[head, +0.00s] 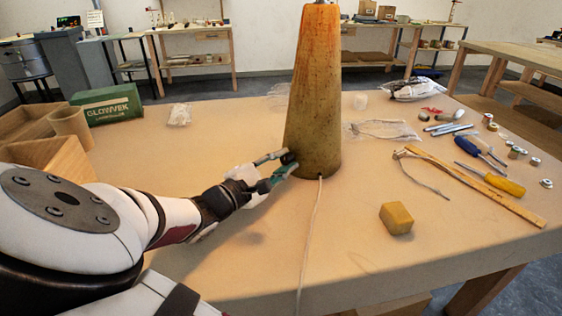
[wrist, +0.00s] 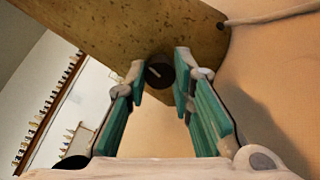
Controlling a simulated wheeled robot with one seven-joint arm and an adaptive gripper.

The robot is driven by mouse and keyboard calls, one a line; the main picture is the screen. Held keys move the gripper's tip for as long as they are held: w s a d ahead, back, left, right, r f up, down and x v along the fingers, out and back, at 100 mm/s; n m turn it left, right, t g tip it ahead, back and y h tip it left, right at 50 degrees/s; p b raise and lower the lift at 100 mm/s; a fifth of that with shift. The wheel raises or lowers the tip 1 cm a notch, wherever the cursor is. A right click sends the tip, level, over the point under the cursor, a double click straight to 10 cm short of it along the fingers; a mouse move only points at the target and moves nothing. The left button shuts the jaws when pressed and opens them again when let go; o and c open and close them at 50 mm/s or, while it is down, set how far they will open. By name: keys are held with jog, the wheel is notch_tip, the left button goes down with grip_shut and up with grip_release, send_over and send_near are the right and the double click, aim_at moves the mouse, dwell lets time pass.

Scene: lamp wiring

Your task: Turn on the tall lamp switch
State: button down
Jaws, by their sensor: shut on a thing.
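The tall lamp (head: 315,95) stands upright on the table, a tapered orange-to-olive speckled body whose top is cut off by the frame. Its switch, a round black knob (head: 288,158), sits low on the lamp's side. In the wrist view the knob (wrist: 158,70) has a pale slanted mark on its face and lies between my fingertips. My gripper (head: 284,163) reaches in from the left with its teal-padded fingers shut on the knob. The lamp body (wrist: 130,30) fills the upper part of the wrist view.
A pale cord (head: 311,230) runs from the lamp base to the table's front edge. A yellow block (head: 396,218), a wooden strip (head: 480,186) and screwdrivers (head: 490,178) lie to the right. A green box (head: 107,105) and wooden containers stand at left. The table's front middle is mostly clear.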

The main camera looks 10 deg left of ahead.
jog(key=shift+s+f+m, duration=0.1)
jog(key=shift+m, duration=1.6)
jog(key=c, duration=1.4)
grip_release()
jog(key=shift+o, duration=0.2)
jog(key=v, duration=1.2)
jog(key=shift+d+m, duration=0.1)
jog(key=shift+m, duration=0.2)
